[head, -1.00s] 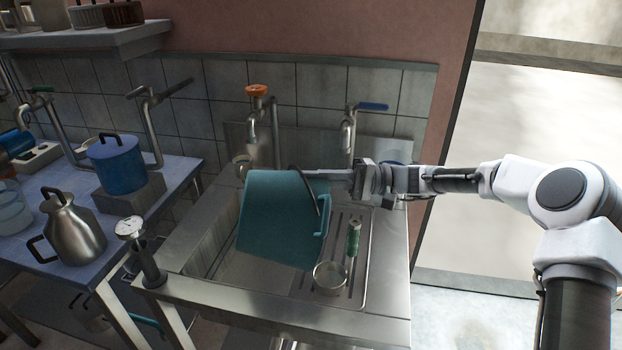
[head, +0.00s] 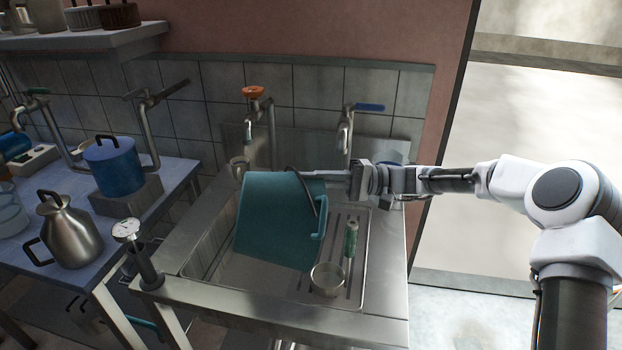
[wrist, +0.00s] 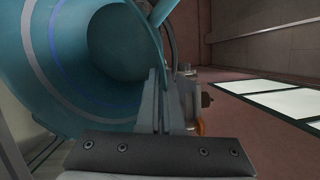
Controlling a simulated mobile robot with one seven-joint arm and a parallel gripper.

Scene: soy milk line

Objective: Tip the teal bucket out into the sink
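The teal bucket (head: 272,228) hangs tilted over the basin of the steel sink (head: 270,318) in the head view. Its open mouth is hidden there. In the wrist view its inside (wrist: 100,50) shows, with ring marks on the wall and no liquid that I can make out. My gripper (head: 318,175) is at the bucket's upper right, by the dark bail handle (head: 306,188). In the wrist view the fingers (wrist: 160,100) are close together beside the bucket's rim. They appear shut on the handle, though the grip itself is partly hidden.
A small metal cup (head: 328,279) and a green-handled tool (head: 351,240) are on the ribbed drainboard at right. Taps (head: 346,130) stand behind the sink. A gauge on a post (head: 127,230) is at front left. The blue table (head: 95,262) holds a jug and a blue pot.

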